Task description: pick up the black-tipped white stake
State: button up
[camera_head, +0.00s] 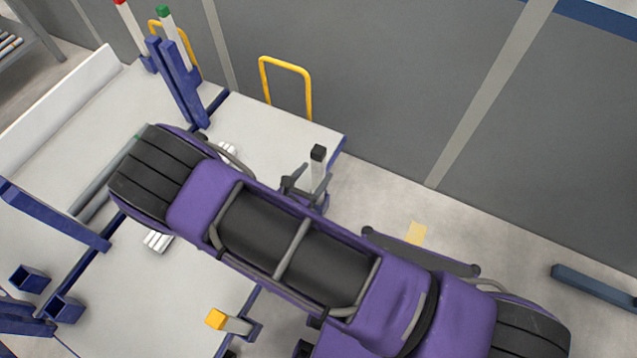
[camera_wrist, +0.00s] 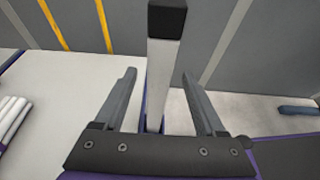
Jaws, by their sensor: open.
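The black-tipped white stake (camera_head: 318,170) stands upright in a blue holder at the right corner of the white table. It also stands in the middle of the wrist view (camera_wrist: 162,75), its black tip at the top edge. My gripper (camera_head: 302,187) is open beside the stake. In the wrist view, one finger shows on each side of the stake, with a visible gap on both sides. I cannot tell how deep the stake sits between the fingers. My arm hides part of the table.
A red-tipped stake (camera_head: 123,14) and a green-tipped stake (camera_head: 170,35) stand at the table's back. A yellow-tipped stake (camera_head: 237,325) stands at the front. White pipes (camera_head: 158,240) lie on the table (camera_head: 205,285). A grey wall (camera_head: 390,80) with a yellow rail (camera_head: 286,66) is behind.

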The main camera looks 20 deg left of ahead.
jog(key=shift+x, duration=3.05)
jog(key=shift+r, duration=0.15)
grip_shut()
jog(key=shift+a, duration=0.1)
